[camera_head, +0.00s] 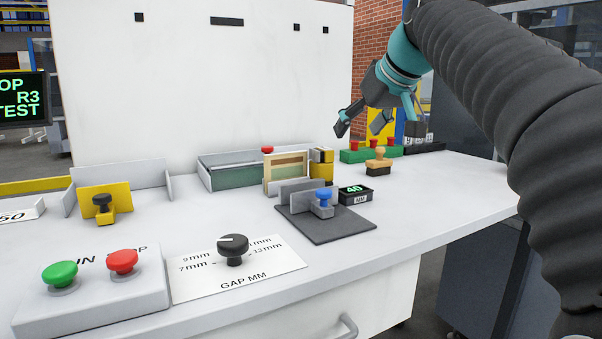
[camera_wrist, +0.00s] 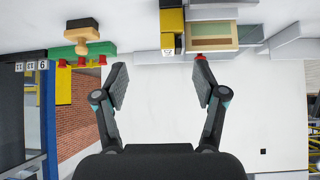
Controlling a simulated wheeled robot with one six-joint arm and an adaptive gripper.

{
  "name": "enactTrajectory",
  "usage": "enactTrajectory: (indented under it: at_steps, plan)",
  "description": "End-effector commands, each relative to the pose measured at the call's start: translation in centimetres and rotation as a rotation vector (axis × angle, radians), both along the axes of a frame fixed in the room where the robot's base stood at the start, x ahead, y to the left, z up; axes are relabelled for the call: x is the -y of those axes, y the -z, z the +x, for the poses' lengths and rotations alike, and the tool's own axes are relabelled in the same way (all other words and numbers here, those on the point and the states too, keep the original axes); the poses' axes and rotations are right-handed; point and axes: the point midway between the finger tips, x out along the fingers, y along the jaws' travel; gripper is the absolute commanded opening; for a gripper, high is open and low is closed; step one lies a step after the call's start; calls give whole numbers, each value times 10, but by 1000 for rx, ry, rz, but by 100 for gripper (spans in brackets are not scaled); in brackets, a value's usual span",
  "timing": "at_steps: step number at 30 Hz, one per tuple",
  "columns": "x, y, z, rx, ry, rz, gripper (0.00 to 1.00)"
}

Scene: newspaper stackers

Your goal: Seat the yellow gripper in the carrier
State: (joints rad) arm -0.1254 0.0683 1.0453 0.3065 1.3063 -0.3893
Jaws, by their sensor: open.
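A yellow block with a black-and-white top (camera_head: 321,171) stands at the right end of a grey-green tray, close to a wooden frame. It also shows in the wrist view (camera_wrist: 172,22). Another yellow piece with a black knob (camera_head: 105,203) sits at a grey bracket (camera_head: 122,174) on the left. I cannot tell which yellow piece is the gripper or which holder is the carrier. My gripper (camera_head: 380,124) is open and empty, raised above the back right of the table; its spread fingers show in the wrist view (camera_wrist: 161,84).
The wooden frame (camera_head: 286,171) stands before the tray (camera_head: 226,174). A green block with red buttons (camera_head: 354,156) and a wooden-handled stamp (camera_head: 379,162) are to the right. A dark plate with a blue knob (camera_head: 323,196) is nearer. The white table's (camera_head: 451,196) right side is clear.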

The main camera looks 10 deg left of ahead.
Motion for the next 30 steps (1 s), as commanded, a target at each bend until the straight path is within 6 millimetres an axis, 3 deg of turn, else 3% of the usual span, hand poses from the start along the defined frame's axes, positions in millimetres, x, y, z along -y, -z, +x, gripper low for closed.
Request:
enactTrajectory:
  at_steps: [5,18,30]
  plan:
    - [-11,-5,6,4,-37,-1,71]
    - [-41,44,47,4,-42,-1,71]
    - [-50,62,64,4,-42,-1,71]
